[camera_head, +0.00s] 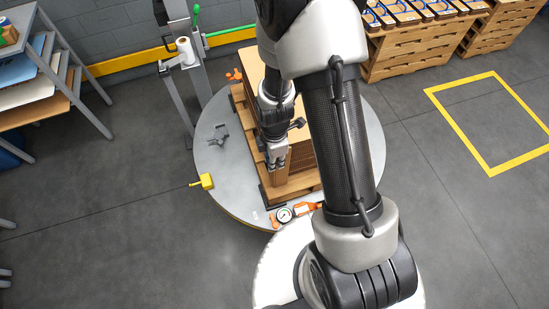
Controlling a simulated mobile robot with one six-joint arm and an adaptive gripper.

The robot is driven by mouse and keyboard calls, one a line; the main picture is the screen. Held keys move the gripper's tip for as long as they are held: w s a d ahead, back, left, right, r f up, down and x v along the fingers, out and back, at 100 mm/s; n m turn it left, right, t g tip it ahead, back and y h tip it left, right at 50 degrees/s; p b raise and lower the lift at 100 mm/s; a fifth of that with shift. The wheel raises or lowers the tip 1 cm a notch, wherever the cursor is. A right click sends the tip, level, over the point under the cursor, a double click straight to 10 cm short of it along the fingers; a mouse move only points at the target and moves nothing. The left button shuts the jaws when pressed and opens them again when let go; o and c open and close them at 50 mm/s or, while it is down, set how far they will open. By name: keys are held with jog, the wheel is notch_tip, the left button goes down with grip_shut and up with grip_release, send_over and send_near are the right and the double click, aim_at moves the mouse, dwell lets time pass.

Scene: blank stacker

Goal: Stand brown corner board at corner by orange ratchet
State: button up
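My gripper (276,160) points down at the near left corner of a stack of tan cartons or blanks (303,152). It appears shut on the top of a brown corner board (279,177), which stands roughly upright close to that corner. My arm covers the right part of the stack, and I cannot tell whether the board touches it. An orange ratchet-like tool (304,209) lies near the front edge of the round grey turntable (217,167), beside a round gauge (284,214). Another small orange item (235,75) lies at the back.
The stack sits on a wooden pallet (291,187). A post with a white roll (185,50) stands behind. A shelf rack (50,70) is far left; floor between is clear.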

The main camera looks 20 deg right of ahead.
jog(key=shift+w, duration=0.45)
jog(key=r, duration=1.2)
jog(key=shift+s, duration=0.35)
jog(key=shift+r, duration=0.2)
jog(key=s+r+m+t, duration=0.2)
jog(key=s+r+m, duration=0.5)
jog(key=r+m, duration=0.2)
jog(key=s+r+m+t, duration=0.2)
jog(key=s+r+m, duration=0.5)
jog(key=r, duration=0.5)
jog(key=shift+s+m+t, duration=0.3)
jog(key=shift+s+m, duration=0.05)
jog(key=shift+m, duration=0.65)
